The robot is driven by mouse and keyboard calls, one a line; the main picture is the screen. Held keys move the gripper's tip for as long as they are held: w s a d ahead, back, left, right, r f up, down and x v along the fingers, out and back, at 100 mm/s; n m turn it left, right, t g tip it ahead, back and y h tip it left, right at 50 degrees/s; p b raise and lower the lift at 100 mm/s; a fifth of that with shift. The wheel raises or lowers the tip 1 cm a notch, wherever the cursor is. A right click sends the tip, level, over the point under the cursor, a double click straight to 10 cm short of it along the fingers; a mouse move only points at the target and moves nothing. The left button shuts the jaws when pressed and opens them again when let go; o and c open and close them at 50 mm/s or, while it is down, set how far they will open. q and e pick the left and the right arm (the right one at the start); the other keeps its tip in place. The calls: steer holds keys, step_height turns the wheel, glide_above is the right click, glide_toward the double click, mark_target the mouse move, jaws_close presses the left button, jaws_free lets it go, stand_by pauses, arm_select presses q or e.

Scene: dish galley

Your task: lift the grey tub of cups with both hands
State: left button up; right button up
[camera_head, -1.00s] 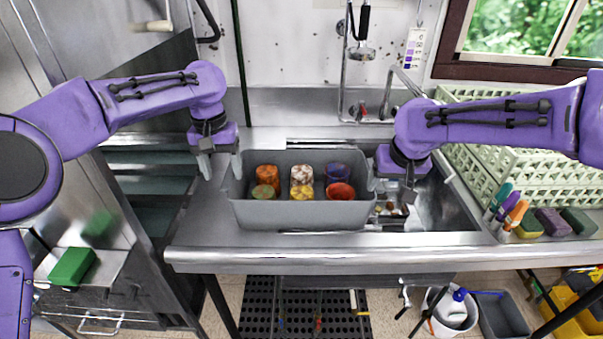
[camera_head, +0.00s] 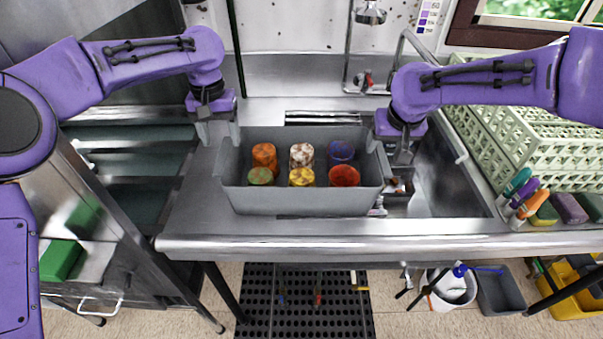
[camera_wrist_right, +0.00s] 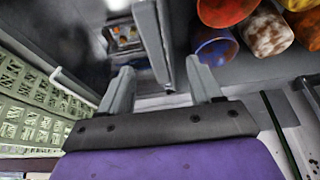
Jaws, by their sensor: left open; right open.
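The grey tub (camera_head: 300,202) stands on the steel counter by the sink. It holds several cups in two rows, among them an orange cup (camera_head: 264,153), a white-speckled cup (camera_head: 302,153), a blue-purple cup (camera_head: 342,151) and a red cup (camera_head: 345,176). My left gripper (camera_head: 219,134) is open at the tub's left end; I cannot tell if its fingers straddle the wall. My right gripper (camera_head: 389,148) is open at the right end. In the right wrist view, the tub's wall (camera_wrist_right: 152,42) runs between the open fingers (camera_wrist_right: 162,88), with cups to its right.
The sink basin (camera_head: 440,180) lies right of the tub, with small items partly hidden under my right gripper. Pale green racks (camera_head: 530,140) and colored brush handles (camera_head: 522,195) stand further right. A tap (camera_head: 370,82) rises behind. Bare counter (camera_head: 195,215) lies at the front left.

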mark_target(225, 153)
arm_select(q)
steer(key=f, duration=0.5)
steer(key=shift+s+f, duration=0.1)
steer(key=shift+s, duration=0.15)
arm_select(e)
steer(key=x, duration=0.5)
steer(key=shift+s+f, duration=0.1)
arm_select(q)
steer(key=shift+w+f, duration=0.2)
steer(key=shift+f, duration=0.3)
arm_select(e)
steer(key=shift+w+f, duration=0.35)
steer(key=shift+f, duration=0.15)
arm_select(q)
steer(key=shift+s+r, duration=0.1)
steer(key=shift+s, duration=0.05)
steer(key=c, duration=0.6)
arm_select(e)
steer(key=shift+s+r, duration=0.1)
steer(key=shift+s, duration=0.05)
steer(key=c, duration=0.6)
arm_select(q)
jaws_close()
arm_select(e)
jaws_close()
